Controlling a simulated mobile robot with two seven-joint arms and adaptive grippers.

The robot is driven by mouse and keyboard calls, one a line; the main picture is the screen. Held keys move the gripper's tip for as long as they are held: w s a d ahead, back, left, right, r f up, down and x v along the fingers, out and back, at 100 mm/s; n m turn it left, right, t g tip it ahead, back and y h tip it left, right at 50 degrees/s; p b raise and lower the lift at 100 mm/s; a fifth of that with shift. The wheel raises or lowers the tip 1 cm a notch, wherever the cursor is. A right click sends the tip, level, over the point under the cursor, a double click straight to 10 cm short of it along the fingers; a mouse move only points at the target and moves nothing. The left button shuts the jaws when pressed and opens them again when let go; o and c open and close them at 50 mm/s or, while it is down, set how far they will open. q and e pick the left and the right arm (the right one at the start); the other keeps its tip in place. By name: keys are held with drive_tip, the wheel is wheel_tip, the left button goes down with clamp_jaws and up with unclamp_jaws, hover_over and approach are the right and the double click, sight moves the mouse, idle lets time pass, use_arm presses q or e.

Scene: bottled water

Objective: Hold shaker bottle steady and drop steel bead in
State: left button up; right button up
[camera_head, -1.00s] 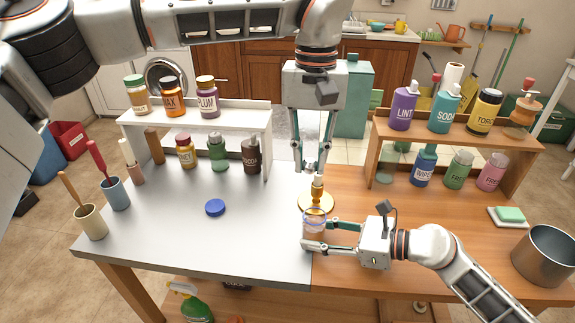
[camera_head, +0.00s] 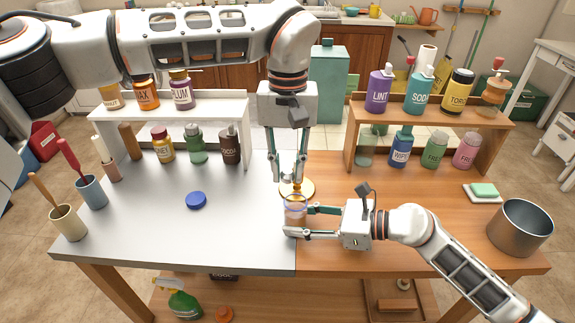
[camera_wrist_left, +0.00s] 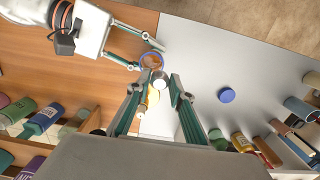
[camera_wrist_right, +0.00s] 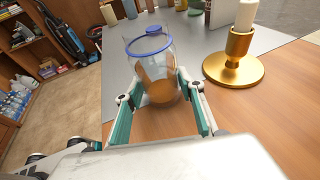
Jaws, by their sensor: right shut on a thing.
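The clear shaker bottle (camera_head: 296,213) with a blue rim stands upright near the seam of the table. It also shows in the right wrist view (camera_wrist_right: 156,75), with amber content low inside. My right gripper (camera_head: 290,221) is shut around its sides. My left gripper (camera_head: 289,184) points down just behind and above the bottle mouth. In the left wrist view a small round silvery thing, apparently the steel bead (camera_wrist_left: 160,78), shows by the left fingertips, next to the bottle's rim. Whether the fingers touch it is not clear.
A gold candlestick (camera_wrist_right: 233,70) with a pale candle stands close behind the bottle. A blue lid (camera_head: 196,201) lies on the grey surface. Shelves with bottles stand at the back on both sides. A metal pot (camera_head: 520,227) stands at the right. The grey front area is clear.

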sight(288, 170)
use_arm(q)
drive_tip(key=shift+o, duration=1.3)
drive_tip(key=shift+r, duration=0.1)
wheel_tip(288, 170, up, 12)
drive_tip(key=shift+w, duration=0.35)
use_arm(e)
drive_tip(key=shift+c, duration=0.2)
drive_tip(key=o, duration=1.1)
drive_tip(key=shift+o, duration=0.2)
drive_tip(key=shift+d, duration=0.1)
